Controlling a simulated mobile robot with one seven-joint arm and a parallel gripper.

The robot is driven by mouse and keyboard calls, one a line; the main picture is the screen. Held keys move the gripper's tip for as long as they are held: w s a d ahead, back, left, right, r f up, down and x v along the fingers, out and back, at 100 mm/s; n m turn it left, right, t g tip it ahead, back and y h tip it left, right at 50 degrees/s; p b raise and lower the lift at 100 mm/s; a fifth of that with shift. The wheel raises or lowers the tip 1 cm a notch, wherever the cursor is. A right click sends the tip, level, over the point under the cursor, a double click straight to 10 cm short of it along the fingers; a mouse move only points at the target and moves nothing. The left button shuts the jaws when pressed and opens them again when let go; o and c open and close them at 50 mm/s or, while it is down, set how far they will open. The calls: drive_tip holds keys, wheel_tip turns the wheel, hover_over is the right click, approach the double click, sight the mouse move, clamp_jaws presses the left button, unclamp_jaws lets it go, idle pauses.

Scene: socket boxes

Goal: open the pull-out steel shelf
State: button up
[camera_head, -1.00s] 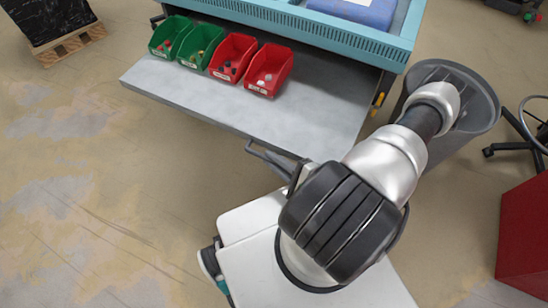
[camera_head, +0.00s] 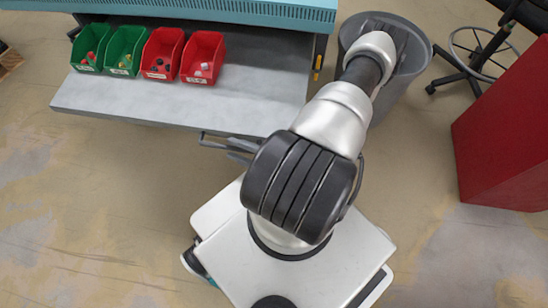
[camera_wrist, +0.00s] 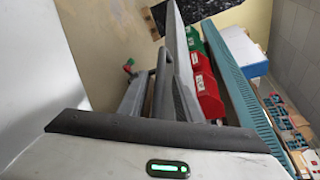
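The grey steel shelf (camera_head: 180,108) sticks out from under the teal bench top in the head view, its bare front part uncovered. Several small bins stand in a row along its back, green ones (camera_head: 125,48) at left and red ones (camera_head: 203,56) at right. My gripper (camera_head: 222,143) is at the front edge of the shelf, near its right end. In the wrist view my dark fingers (camera_wrist: 150,95) are close beside the shelf edge (camera_wrist: 182,75). I cannot tell whether they touch it, or how far apart they are; no handle shows clearly.
The teal bench top (camera_head: 240,10) overhangs the shelf. A grey bin (camera_head: 408,60) stands right of the bench, with a chair base (camera_head: 470,70) and a red cabinet (camera_head: 505,130) further right. The floor (camera_head: 80,200) at left is clear.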

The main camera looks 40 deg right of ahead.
drive_tip(key=v, duration=1.5)
drive_tip(key=shift+p, duration=0.45)
drive_tip(key=shift+w, duration=0.1)
